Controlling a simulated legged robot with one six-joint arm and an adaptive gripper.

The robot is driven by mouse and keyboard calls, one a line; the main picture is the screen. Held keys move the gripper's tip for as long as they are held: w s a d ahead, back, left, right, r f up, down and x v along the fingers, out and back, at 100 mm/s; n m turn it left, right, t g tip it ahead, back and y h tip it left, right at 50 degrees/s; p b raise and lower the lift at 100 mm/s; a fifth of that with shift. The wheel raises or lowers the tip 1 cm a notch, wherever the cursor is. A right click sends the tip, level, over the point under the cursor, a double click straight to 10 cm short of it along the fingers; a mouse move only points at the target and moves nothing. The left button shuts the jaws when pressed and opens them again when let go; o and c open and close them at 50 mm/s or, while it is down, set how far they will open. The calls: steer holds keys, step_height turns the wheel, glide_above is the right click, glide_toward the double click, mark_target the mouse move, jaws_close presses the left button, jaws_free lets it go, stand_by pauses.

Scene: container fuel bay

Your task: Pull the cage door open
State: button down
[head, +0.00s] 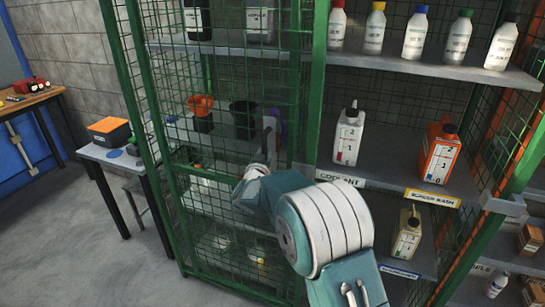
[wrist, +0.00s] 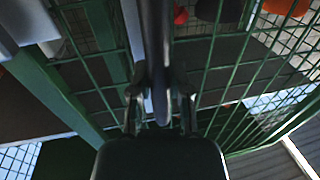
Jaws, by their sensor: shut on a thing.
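The cage door (head: 220,52) is a green-framed wire mesh panel over the left half of the shelving in the head view. I cannot tell whether it stands slightly ajar. Its upright handle (head: 269,128) is near the right side of the mesh. In the wrist view the handle (wrist: 158,50) is a dark vertical bar running down between the fingers. My gripper (wrist: 160,105) is shut on this handle, one finger on each side.
The right half of the shelving is open, with bottles, a white coolant jug (head: 347,140) and an orange jug (head: 438,150). A small table (head: 100,152) with an orange-topped box (head: 109,130) stands left of the cage. The grey floor (head: 70,240) in front of it is clear.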

steer(key=shift+w+a, duration=0.2)
steer(key=shift+a, duration=0.5)
steer(key=shift+w+a, duration=0.15)
steer(key=shift+a, duration=0.55)
steer(key=c, duration=0.8)
jaws_free()
steer(key=shift+d, duration=0.2)
steer(key=shift+o, duration=1.1)
steer(key=shift+d, duration=0.25)
steer(key=shift+s+d, duration=0.1)
steer(key=s+a, duration=0.1)
steer(key=s, duration=1)
steer(key=shift+s, duration=0.4)
